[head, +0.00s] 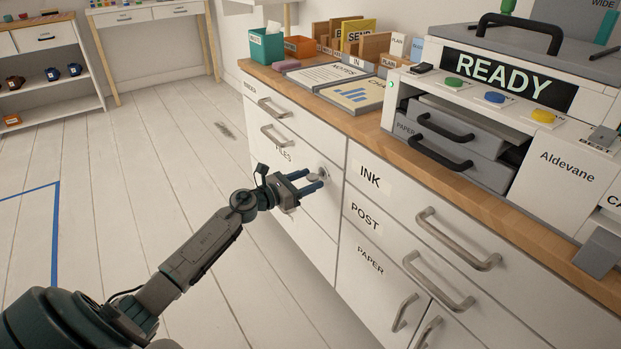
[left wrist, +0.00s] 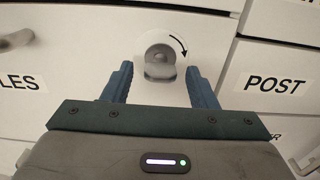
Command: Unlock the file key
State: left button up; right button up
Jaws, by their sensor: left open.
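The file key (left wrist: 159,68) is a grey metal key with a rounded bow, set in a round lock on a white drawer front. A curved black arrow is printed at its upper right. In the head view the lock (head: 324,172) shows on the drawer marked FILES, partly hidden by my gripper. My left gripper (head: 314,180) is open in front of it. In the left wrist view its blue fingers (left wrist: 157,82) stand on either side of the key, with gaps between. I cannot tell how deep the fingertips reach. My right gripper is not in view.
The cabinet's wooden top (head: 395,152) carries a printer (head: 520,120) with a READY screen, paper trays and a teal bin (head: 267,46). Drawers marked INK (head: 370,178), POST and PAPER lie to the right, with protruding handles (head: 457,240). The floor at left is clear.

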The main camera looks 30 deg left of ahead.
pick_arm(q)
jog(key=shift+w+d, duration=0.25)
jog(key=shift+w, duration=0.3)
jog(key=c, duration=1)
